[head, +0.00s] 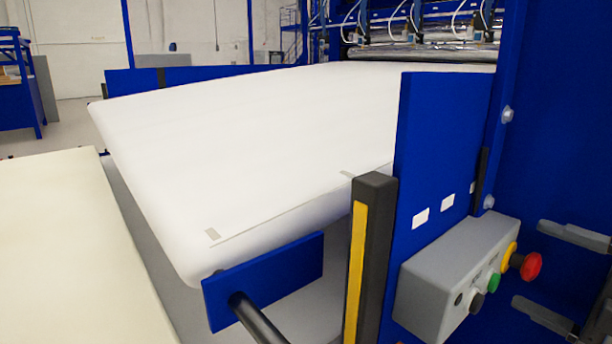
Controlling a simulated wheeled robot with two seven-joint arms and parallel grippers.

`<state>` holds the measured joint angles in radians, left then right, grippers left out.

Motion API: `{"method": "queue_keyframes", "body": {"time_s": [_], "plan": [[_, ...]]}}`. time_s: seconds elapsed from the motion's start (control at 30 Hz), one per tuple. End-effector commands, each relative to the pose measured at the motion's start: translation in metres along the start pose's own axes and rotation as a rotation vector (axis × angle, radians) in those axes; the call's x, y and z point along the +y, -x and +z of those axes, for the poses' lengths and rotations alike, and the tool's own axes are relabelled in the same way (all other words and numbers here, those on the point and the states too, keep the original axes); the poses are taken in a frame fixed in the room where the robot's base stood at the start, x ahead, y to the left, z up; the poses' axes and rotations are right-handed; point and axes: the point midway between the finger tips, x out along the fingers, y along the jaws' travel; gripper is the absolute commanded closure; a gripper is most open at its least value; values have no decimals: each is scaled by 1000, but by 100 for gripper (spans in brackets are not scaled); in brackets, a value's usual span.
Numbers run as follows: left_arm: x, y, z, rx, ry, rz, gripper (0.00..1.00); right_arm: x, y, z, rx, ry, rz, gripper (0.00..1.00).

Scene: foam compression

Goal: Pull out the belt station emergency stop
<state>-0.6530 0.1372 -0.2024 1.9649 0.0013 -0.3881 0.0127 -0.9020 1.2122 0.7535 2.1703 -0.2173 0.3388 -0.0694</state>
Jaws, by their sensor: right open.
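The emergency stop is a red mushroom button (531,266) with a yellow collar (509,254) on the right end of a grey control box (455,275). The box is fixed to a blue panel beside the belt. My right gripper (528,265) comes in from the right edge with its two grey fingers apart, one above and one below the button's height. In the picture the red button lies between the fingertips; I cannot tell how far off in depth they are, and no contact shows. My left gripper is not in view.
A green button (494,283) and a dark button (477,302) sit beside the stop. A black post with a yellow strip (355,270) stands left of the box. The wide white belt (240,140) fills the middle; a pale slab (70,250) lies at left.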

Motion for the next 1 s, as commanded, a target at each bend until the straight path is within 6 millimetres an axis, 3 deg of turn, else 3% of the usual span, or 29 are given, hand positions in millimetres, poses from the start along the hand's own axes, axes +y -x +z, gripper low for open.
{"method": "queue_keyframes", "body": {"time_s": [0.7, 1.0], "plan": [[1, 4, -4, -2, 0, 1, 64, 0, 58, 0, -2, -1, 0, 0], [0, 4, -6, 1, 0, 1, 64, 0, 67, 0, 0, -2, -2, 0]]}}
